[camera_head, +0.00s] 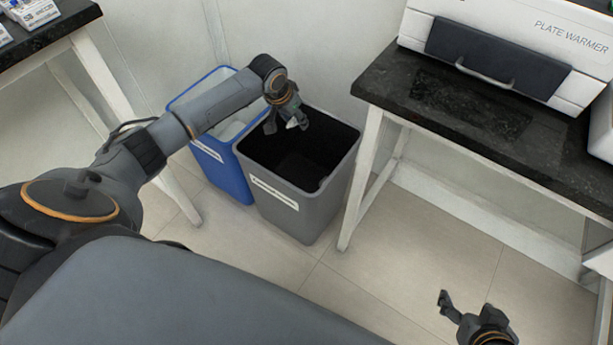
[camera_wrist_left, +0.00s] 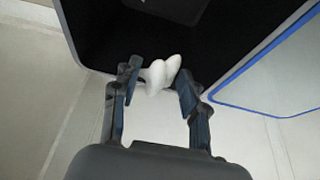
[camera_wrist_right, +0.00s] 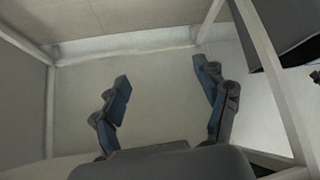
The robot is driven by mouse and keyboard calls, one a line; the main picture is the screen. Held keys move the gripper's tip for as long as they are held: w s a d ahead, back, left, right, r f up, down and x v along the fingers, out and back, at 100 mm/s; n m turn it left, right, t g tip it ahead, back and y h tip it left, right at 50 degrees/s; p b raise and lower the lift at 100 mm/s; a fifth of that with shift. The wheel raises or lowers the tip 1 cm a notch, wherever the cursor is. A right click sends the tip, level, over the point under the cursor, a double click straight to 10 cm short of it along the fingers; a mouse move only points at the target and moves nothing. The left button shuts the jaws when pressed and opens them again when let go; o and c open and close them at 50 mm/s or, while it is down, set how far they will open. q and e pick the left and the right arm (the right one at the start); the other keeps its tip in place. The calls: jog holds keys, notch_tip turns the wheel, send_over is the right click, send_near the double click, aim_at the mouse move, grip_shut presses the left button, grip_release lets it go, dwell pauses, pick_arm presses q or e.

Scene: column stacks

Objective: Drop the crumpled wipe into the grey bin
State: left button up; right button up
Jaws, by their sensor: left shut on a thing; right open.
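The crumpled wipe (camera_head: 292,123) is small and white. My left gripper (camera_head: 286,122) is shut on it, above the opening of the grey bin (camera_head: 301,214). In the left wrist view the wipe (camera_wrist_left: 161,75) sits between the two fingertips of my left gripper (camera_wrist_left: 157,80), with the bin's dark inside (camera_wrist_left: 120,35) behind it. The grey bin has a black inside and a white label on its front. My right gripper (camera_head: 465,309) is open and empty, low at the right over the floor; it also shows in the right wrist view (camera_wrist_right: 163,75).
A blue bin (camera_head: 222,170) stands directly left of the grey bin. A dark-topped bench (camera_head: 450,115) with a plate warmer (camera_head: 520,45) is to the right. Another dark bench (camera_head: 45,28) is at upper left. The tiled floor (camera_head: 400,260) in front is clear.

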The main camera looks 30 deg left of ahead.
pick_arm(q)
jog(key=shift+w+a+f, duration=0.5)
jog(key=shift+w+f, duration=0.05)
jog(key=shift+f, duration=0.05)
jog(key=shift+f+b, duration=0.7)
jog(key=shift+b, duration=0.4)
jog(key=shift+f+b, duration=0.65)
jog(key=shift+b, duration=0.15)
pick_arm(e)
jog(key=w+a+r+t+y, duration=0.35)
jog(key=w+r+t, duration=0.55)
jog(key=r, duration=0.5)
pick_arm(q)
jog(key=shift+f+b, duration=0.75)
jog(key=shift+b, duration=0.2)
jog(key=shift+f+b, duration=0.7)
jog(key=shift+b, duration=0.1)
jog(key=shift+f, duration=0.1)
pick_arm(e)
jog(key=s+r+t+y, duration=0.1)
jog(key=s+r+t, duration=0.2)
jog(key=r+t, duration=0.2)
jog(key=s+r+t+y, duration=0.2)
jog(key=r+t, duration=0.3)
jog(key=r, duration=0.4)
jog(key=shift+s+a+r+n, duration=0.15)
jog(key=shift+s+a+n, duration=0.25)
jog(key=shift+s, duration=0.45)
pick_arm(q)
jog(key=o, duration=0.8)
